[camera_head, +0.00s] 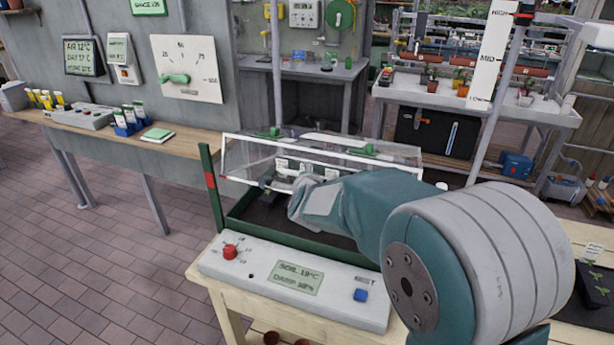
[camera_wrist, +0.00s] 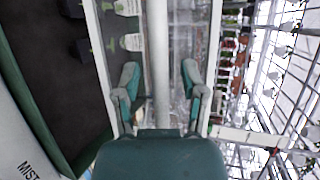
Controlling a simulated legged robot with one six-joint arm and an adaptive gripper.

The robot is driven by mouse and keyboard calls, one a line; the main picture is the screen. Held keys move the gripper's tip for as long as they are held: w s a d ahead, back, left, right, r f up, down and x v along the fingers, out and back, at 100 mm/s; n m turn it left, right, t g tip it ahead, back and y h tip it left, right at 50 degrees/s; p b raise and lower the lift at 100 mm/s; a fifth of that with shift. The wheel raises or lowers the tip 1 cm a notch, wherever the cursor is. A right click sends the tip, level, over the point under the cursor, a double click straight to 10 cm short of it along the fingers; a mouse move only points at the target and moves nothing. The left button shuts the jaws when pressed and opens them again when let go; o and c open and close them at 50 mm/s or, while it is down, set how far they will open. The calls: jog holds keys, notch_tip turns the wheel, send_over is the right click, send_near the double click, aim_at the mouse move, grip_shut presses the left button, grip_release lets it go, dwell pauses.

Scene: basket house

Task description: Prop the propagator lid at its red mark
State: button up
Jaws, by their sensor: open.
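The propagator's clear lid (camera_head: 345,160) has a white frame and green fittings on top. Its front edge is raised above the green-walled tray (camera_head: 238,212), with dark soil showing below. A green post (camera_head: 215,205) stands at the tray's left front, with a red mark (camera_head: 210,180) on it. My gripper (camera_head: 276,184) is at the lid's lower front edge, right of the post. In the wrist view, my gripper (camera_wrist: 160,82) is open, with a white rail (camera_wrist: 158,50), apparently the lid's front edge, between its fingers. I cannot tell whether they touch it.
The propagator's white front panel (camera_head: 295,280) carries a red knob (camera_head: 230,251), a display and a blue button (camera_head: 361,295). A wooden bench (camera_head: 185,150) with seed packets stands at the back left. My arm hides the tray's right part. Tiled floor is open at left.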

jog(key=v, duration=1.2)
jog(key=s+d+n+g, duration=0.3)
jog(key=s+d+n, duration=0.2)
jog(key=s, duration=0.3)
jog(key=s+d+f+n+g, duration=0.1)
jog(key=s+d+n+g, duration=0.2)
jog(key=s+d+n, duration=0.2)
jog(key=s+d+f+n+g+h, duration=0.1)
jog(key=s+d+n+g, duration=0.2)
jog(key=s, duration=1)
jog(key=d+n, duration=0.2)
jog(key=n, duration=0.3)
jog(key=shift+d+n, duration=0.3)
jog(key=shift+n, duration=0.1)
